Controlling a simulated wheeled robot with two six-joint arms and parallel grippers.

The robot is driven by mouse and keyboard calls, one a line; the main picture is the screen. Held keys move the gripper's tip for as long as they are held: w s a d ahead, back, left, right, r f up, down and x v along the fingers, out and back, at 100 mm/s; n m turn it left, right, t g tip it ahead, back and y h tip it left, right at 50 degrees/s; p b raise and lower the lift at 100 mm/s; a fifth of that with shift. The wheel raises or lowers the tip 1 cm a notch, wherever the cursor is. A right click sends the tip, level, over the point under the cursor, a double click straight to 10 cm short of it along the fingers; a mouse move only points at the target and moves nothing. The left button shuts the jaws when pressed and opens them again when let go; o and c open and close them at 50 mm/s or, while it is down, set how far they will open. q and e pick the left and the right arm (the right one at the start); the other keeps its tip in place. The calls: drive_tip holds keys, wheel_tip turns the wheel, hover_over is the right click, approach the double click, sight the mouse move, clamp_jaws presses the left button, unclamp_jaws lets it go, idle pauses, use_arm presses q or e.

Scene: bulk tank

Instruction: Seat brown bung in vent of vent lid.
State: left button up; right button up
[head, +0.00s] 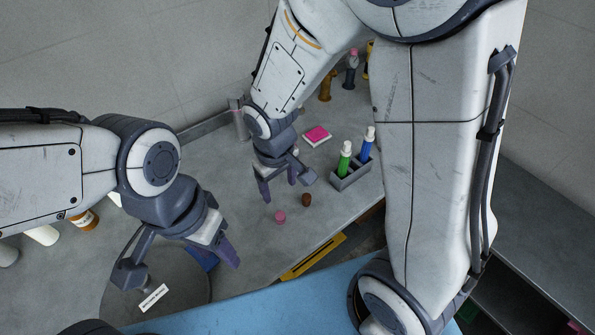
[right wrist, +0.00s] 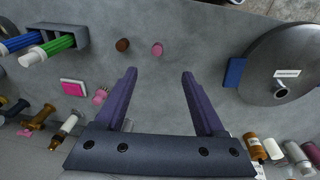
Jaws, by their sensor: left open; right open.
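The brown bung (head: 307,200) stands on the grey worktop near its front edge; it also shows at the top of the right wrist view (right wrist: 122,45). The vent lid (head: 190,292) is a large round grey disc at lower left, partly hidden by my left gripper. It also shows at right in the right wrist view (right wrist: 262,75), with a short vent (right wrist: 280,92) beside a white label. My right gripper (head: 280,189) is open and empty, above the worktop behind the bungs. My left gripper (head: 182,264) is open above the lid; nothing shows between its fingers.
A pink bung (head: 280,217) stands close to the brown one. A grey rack (head: 351,178) holds a green and a blue bottle to the right. A pink pad (head: 317,136) lies behind. A blue block (right wrist: 235,72) is beside the lid. Several bottles stand at the left.

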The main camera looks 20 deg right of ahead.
drive_tip(key=w+d+f+m+p, duration=0.1)
drive_tip(key=w+d+f+p, duration=0.25)
drive_tip(key=w+d, duration=0.2)
use_arm(q)
wheel_tip(320, 180, up, 10)
drive_tip(key=f+p, duration=0.1)
drive_tip(key=p, duration=0.3)
use_arm(e)
drive_tip(key=m, duration=0.2)
approach(307, 196)
drive_tip(key=f+b, duration=0.1)
drive_tip(key=b, duration=0.1)
drive_tip(key=f+b, duration=0.1)
drive_tip(key=f, duration=0.1)
drive_tip(key=shift+w+d+f+y+b, duration=0.1)
drive_tip(key=shift+d+f+y+b, duration=0.05)
drive_tip(key=shift+d+y+b, duration=0.2)
drive_tip(key=shift+w+a+f+b, duration=0.15)
drive_tip(key=shift+f+b, duration=0.2)
drive_tip(key=shift+f, duration=0.55)
drive_tip(key=shift+w+f+b, duration=0.1)
drive_tip(key=shift+f+b, duration=0.3)
drive_tip(key=shift+f, duration=0.45)
drive_tip(key=shift+w+a+f+b, duration=0.15)
drive_tip(key=shift+f+b, duration=0.2)
drive_tip(key=shift+f, duration=0.55)
use_arm(q)
wheel_tip(307, 196, down, 5)
drive_tip(key=shift+f, duration=0.1)
